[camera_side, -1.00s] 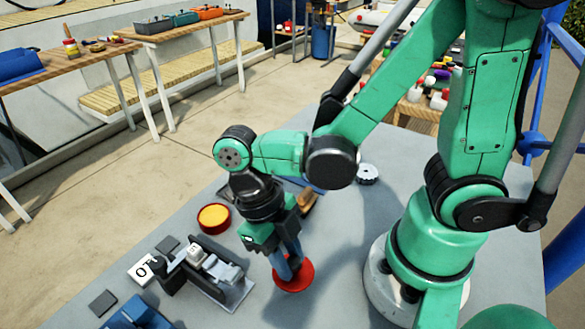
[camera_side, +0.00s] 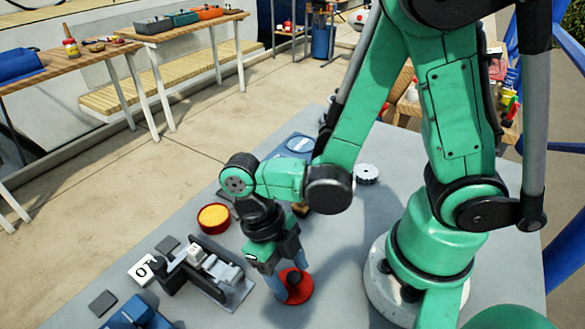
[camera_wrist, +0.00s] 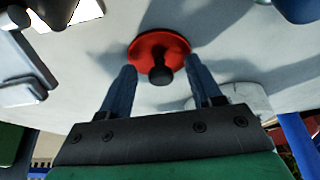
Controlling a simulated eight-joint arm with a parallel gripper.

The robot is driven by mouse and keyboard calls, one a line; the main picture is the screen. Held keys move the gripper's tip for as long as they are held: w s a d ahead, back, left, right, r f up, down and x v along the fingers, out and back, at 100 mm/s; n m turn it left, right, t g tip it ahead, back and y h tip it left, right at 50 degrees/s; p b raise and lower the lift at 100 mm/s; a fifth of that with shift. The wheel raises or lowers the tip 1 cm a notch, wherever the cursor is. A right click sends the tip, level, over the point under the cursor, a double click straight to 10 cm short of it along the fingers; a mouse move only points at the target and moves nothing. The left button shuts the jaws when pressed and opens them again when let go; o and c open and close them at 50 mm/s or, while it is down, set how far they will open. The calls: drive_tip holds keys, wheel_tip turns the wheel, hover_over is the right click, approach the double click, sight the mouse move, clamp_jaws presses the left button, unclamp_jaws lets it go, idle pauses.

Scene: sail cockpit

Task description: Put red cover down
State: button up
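The red cover (camera_side: 300,284) is a round red disc with a dark knob on top. It lies flat on the grey table (camera_side: 345,255). In the wrist view the red cover (camera_wrist: 150,43) lies just beyond my fingertips, with its knob between and ahead of them. A round red container (camera_side: 214,218) with yellow contents stands uncovered on the table to the left.
A grey and black fixture (camera_side: 213,270) stands left of my gripper. A white tile with letters (camera_side: 142,270) and a blue object (camera_side: 135,314) lie farther left. A white knurled ring (camera_side: 367,174) lies behind, near my base.

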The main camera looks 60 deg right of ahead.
drive_tip(key=shift+r, duration=0.1)
drive_tip(key=v, duration=1.1)
drive_tip(key=w+d+m+t, duration=0.2)
drive_tip(key=d+m+t, duration=0.1)
drive_tip(key=m, duration=0.9)
drive_tip(key=w+d+r+m+t, duration=0.1)
drive_tip(key=d+m+t, duration=0.2)
drive_tip(key=m, duration=0.9)
drive_tip(key=w+d+r+m+t, duration=0.1)
drive_tip(key=m+t, duration=0.4)
drive_tip(key=m, duration=0.7)
drive_tip(key=shift+w+d+r+t, duration=0.2)
drive_tip(key=shift+w+d+t, duration=0.1)
drive_tip(key=shift+w+d, duration=0.75)
